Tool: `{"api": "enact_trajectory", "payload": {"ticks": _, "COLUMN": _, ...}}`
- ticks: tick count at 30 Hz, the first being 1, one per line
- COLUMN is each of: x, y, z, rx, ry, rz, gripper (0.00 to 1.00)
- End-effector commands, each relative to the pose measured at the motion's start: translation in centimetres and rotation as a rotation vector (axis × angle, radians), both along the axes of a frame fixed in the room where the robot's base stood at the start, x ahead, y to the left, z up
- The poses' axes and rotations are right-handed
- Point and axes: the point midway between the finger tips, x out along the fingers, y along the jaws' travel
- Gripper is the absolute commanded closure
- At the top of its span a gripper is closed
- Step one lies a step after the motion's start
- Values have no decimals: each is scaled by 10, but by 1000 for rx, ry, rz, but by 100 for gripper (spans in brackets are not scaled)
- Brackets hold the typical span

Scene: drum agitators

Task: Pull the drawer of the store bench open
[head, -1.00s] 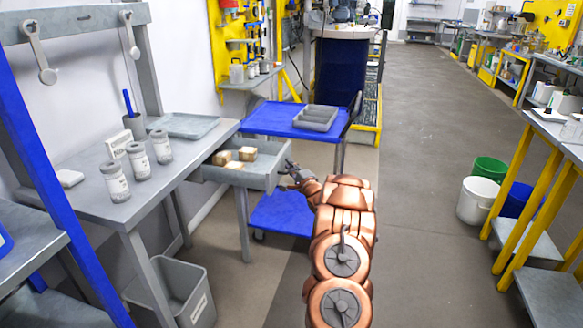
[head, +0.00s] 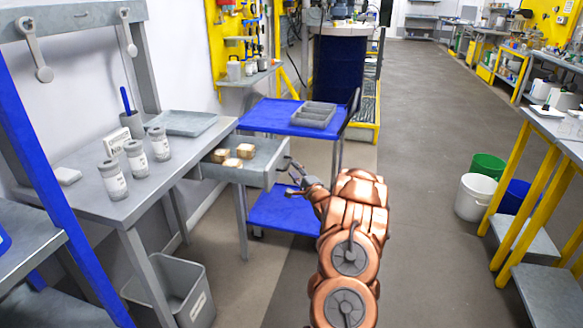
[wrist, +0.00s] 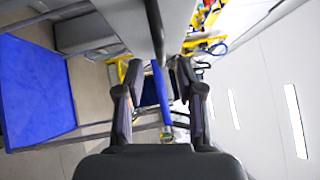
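The store bench (head: 88,190) stands at the left in the head view. Its grey drawer (head: 268,170) is pulled well out from the right end of the bench, and several small tan blocks (head: 246,151) lie in it. My gripper (head: 287,177) is just right of the drawer's front face, with its fingers spread. In the wrist view the two dark fingers (wrist: 160,72) are apart with nothing clamped between them. A grey panel of the drawer (wrist: 135,22) shows just beyond the fingertips. The handle is hard to make out.
A blue cart (head: 268,117) with a grey tray (head: 314,115) stands just behind the drawer. Jars (head: 136,158) and a flat tray (head: 183,123) are on the bench top, with a grey bin (head: 180,290) below. Buckets (head: 475,197) stand at the right; the middle floor is clear.

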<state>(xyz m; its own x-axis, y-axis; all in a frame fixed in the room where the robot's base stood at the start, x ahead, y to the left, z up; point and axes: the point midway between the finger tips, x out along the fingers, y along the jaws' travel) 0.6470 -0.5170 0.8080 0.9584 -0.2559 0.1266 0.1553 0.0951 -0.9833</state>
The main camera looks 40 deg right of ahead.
Motion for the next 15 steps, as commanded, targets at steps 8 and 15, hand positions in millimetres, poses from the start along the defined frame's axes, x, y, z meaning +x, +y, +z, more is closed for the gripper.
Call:
{"api": "enact_trajectory", "payload": {"ticks": 8, "x": -41, "y": 9, "z": -5, "rx": 3, "ry": 2, "rz": -2, "gripper": 63}}
{"api": "enact_trajectory", "payload": {"ticks": 15, "x": -62, "y": 16, "z": -9, "rx": 1, "ry": 1, "rz": -1, "gripper": 63}}
